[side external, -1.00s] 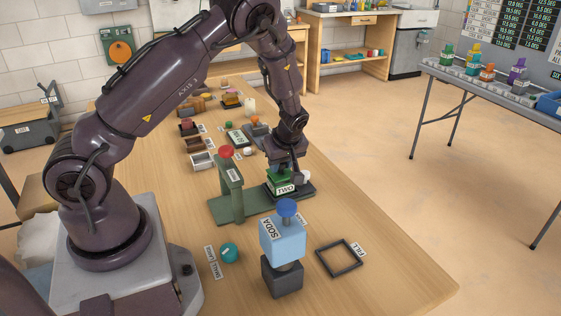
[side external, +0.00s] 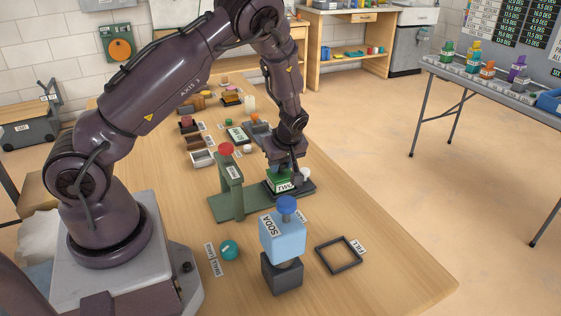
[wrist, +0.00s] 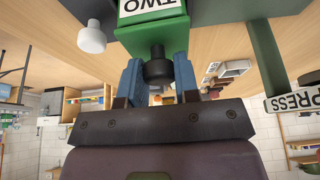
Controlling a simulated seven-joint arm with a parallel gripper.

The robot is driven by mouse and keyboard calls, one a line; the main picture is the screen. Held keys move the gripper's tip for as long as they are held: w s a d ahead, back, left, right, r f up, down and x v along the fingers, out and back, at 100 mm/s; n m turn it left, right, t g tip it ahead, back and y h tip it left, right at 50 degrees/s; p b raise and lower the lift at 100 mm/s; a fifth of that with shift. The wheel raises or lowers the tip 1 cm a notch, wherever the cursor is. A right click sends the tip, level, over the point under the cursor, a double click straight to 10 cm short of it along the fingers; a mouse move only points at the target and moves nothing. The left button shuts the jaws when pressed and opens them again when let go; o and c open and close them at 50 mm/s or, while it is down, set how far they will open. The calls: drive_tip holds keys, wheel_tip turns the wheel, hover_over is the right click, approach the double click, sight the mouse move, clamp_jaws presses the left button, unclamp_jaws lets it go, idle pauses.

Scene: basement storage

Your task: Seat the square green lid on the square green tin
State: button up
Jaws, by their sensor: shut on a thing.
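The square green tin (side external: 280,180) with a white "TWO" label stands on a dark plate beside the green press post in the side view. In the wrist view a green block (wrist: 150,42) with the "TWO" label is at the top. My gripper (side external: 284,165) is right above the green piece. In the wrist view its two blue fingers (wrist: 157,78) are shut on a dark round knob (wrist: 158,66) on the green piece's near face. I take this knob to be the green lid's. The seam between lid and tin is hidden, so I cannot tell how the lid sits.
The green press post (side external: 231,190) with a red knob stands close on the left. A white knob (side external: 304,174) is close on the right. A blue "SODA" block (side external: 283,238) on a dark block and an empty dark frame (side external: 339,256) are in front.

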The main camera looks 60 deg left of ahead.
drive_tip(key=shift+f, duration=0.1)
idle(0.3)
drive_tip(key=o, duration=1.5)
drive_tip(key=shift+c, duration=0.2)
drive_tip(key=shift+r, duration=3.5)
